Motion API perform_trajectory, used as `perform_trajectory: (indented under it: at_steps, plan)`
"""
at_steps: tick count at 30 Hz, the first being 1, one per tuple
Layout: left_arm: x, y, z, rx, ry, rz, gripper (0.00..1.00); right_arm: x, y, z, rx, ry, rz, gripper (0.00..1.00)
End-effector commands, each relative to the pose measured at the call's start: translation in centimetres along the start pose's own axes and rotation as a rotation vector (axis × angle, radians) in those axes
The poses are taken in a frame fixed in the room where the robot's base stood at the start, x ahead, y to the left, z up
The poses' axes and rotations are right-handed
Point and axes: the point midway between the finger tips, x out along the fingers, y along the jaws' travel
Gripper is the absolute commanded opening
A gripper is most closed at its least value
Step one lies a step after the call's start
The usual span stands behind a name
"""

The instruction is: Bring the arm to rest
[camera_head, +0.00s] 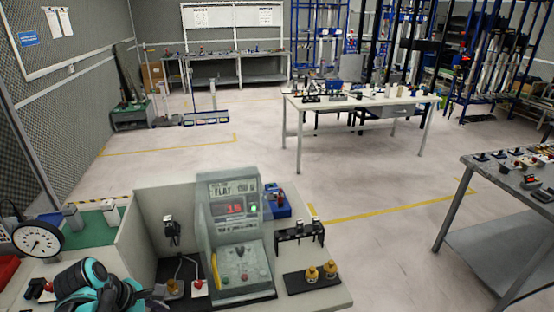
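My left arm, teal and black, comes in at the bottom left and is folded low over the near-left part of the workbench. What seems to be my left gripper (150,294) is at its right end, small and partly cut off by the bottom edge. I cannot make out its fingers or whether it is open or shut. It is near a small red-topped part and a brass part on the bench. My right arm and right gripper are not in view.
A grey machine (237,235) with a red display stands on the near bench beside a low partition. A black rack (299,234) and a black plate with two brass pieces (312,278) lie to its right. A round dial gauge (37,241) stands left. Open floor lies beyond.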

Motion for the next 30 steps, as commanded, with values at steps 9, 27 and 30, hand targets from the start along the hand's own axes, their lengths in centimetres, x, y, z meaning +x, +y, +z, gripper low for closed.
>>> perform_trajectory:
  at_steps: [9, 27, 30]
  plan:
    - [0.8, -2.0, 2.2, 0.524, 0.086, 0.070, 0.44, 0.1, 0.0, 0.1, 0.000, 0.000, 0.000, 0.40]
    - [2.0, -6.1, 7.0, 2.029, 0.452, 0.202, 0.44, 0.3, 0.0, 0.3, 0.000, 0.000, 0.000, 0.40]
    - [1.9, -6.1, 7.0, 2.048, 0.459, 0.204, 0.44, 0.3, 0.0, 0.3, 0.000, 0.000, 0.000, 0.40]
